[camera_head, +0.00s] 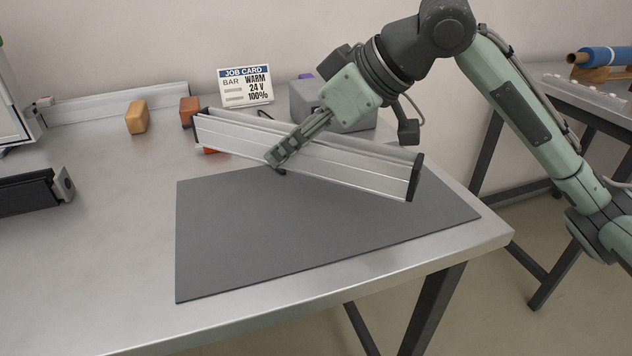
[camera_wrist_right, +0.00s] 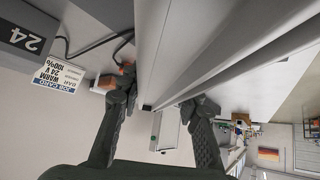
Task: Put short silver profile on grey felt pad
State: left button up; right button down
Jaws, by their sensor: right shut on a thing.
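The short silver profile (camera_head: 345,167) has black end caps and is held tilted above the grey felt pad (camera_head: 250,240), its right end lower in the head view. My right gripper (camera_head: 278,158) is shut on the profile, left of its middle. The profile also fills the upper middle of the right wrist view (camera_wrist_right: 200,45), between the right gripper's fingers (camera_wrist_right: 160,100). The profile hides part of the pad's far edge. The pad lies flat on the metal table and its visible surface is bare. My left gripper is not in view.
A job card (camera_head: 245,86), a grey box (camera_head: 345,108) and orange blocks (camera_head: 137,117) stand behind the pad. A side table (camera_head: 590,95) holds a blue roll (camera_head: 605,57).

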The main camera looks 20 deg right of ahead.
aim_at(316, 155)
jog(key=d+f, duration=0.1)
jog(key=s+d+f, duration=0.1)
jog(key=d, duration=0.1)
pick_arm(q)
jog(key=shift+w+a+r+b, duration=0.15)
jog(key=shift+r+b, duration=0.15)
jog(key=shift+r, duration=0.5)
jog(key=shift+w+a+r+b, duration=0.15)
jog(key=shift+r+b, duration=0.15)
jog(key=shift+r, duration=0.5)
pick_arm(e)
jog(key=shift+d+f, duration=0.1)
jog(key=shift+f, duration=1.85)
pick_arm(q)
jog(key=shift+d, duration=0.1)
pick_arm(e)
jog(key=c, duration=1.1)
grip_release()
jog(key=shift+f, duration=0.15)
jog(key=shift+o, duration=0.2)
